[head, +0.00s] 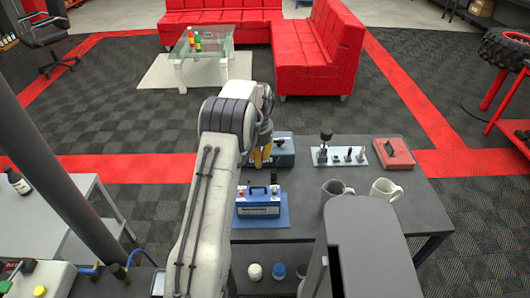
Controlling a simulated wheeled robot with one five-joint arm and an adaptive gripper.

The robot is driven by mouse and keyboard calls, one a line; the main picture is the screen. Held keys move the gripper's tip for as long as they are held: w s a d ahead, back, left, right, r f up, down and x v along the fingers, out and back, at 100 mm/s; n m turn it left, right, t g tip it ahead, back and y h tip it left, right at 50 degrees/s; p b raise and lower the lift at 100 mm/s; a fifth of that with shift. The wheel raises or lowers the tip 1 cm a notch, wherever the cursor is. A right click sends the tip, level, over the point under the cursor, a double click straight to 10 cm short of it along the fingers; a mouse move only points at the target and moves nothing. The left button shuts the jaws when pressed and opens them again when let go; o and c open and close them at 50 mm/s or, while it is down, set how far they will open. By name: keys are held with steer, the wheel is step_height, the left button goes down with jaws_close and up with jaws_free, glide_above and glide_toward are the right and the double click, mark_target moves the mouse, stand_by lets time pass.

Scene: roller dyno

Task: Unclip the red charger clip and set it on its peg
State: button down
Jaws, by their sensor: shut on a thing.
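My gripper (261,152) is seen from behind, past my arm, with yellowish fingers pointing down at the rear blue unit. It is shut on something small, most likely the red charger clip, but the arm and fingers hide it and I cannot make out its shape. The rear blue unit (284,150) stands at the far left of the dark table, partly hidden by the gripper.
A red case (394,153) lies at the table's right. Bare table (300,200) lies between the units and mugs. A grey side table (65,215) is at left.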

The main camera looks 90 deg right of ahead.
steer(key=w+f+m, duration=0.1)
steer(key=m, duration=0.2)
steer(key=w+d+f+m, duration=0.1)
steer(key=m, duration=0.3)
steer(key=w+d+f+m+p, duration=0.1)
steer(key=w+f+m, duration=0.1)
steer(key=m, duration=0.2)
steer(key=shift+d+h, duration=0.25)
steer(key=shift+h, duration=0.05)
steer(key=shift+f, duration=0.1)
steer(key=shift+f, duration=0.1)
glide_above(249, 180)
steer(key=shift+f+b, duration=0.4)
steer(key=shift+f, duration=1.75)
steer(key=f+b, duration=0.1)
steer(key=b, duration=0.1)
steer(key=shift+d+f+b, duration=0.1)
steer(key=shift+f+b, duration=0.2)
steer(key=shift+f, duration=0.1)
steer(key=shift+a+b, duration=0.2)
steer(key=shift+b, duration=0.35)
steer(key=shift+b, duration=0.3)
